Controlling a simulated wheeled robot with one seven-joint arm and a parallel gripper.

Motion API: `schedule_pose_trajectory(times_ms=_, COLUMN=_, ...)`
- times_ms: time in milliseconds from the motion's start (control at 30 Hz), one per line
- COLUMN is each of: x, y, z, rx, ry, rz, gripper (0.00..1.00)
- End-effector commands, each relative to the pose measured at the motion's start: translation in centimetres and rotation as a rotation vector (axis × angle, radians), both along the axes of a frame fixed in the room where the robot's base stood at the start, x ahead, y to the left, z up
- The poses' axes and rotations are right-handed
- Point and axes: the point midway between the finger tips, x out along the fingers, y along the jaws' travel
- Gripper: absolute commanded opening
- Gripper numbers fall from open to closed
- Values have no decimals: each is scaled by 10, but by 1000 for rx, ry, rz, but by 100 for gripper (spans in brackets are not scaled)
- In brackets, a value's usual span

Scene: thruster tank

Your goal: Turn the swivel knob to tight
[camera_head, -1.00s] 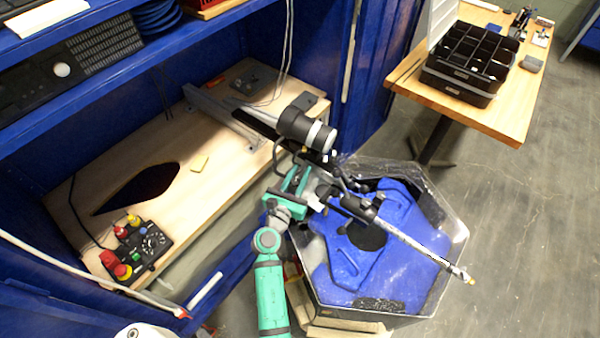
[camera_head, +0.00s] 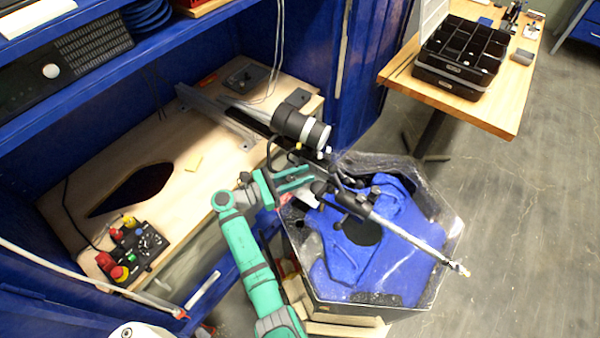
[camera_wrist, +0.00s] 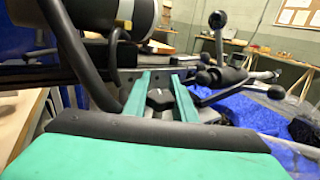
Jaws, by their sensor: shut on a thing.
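The swivel knob (camera_wrist: 159,97) is a small black knob in the wrist view, between my two green fingers. My gripper (camera_wrist: 161,84) is shut on it, with one finger on each side. In the head view my gripper (camera_head: 309,176) reaches in from the left, below the black and silver motor cylinder (camera_head: 300,127). The knob itself is hard to make out there among the dark bracket parts. I cannot read any tight mark on it.
A long metal rod (camera_head: 405,233) reaches over the hexagonal tank (camera_head: 452,235), which has a blue lining. Black ball-ended handles (camera_wrist: 217,20) stand close right of my fingers. A wooden bench (camera_head: 205,190) holds a control box (camera_head: 135,250). Bare floor lies to the right.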

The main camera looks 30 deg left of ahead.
Motion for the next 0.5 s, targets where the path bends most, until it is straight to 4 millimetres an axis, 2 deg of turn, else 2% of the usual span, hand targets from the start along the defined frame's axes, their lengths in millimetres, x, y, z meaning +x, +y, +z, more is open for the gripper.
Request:
schedule_pose_trajectory(times_ms=200, x=-5, y=-2, z=0, rx=-1, ry=2, rz=-186, gripper=2)
schedule_pose_trajectory(times_ms=500, x=-11, y=-7, z=-1, rx=-1, ry=3, rz=-346, gripper=2)
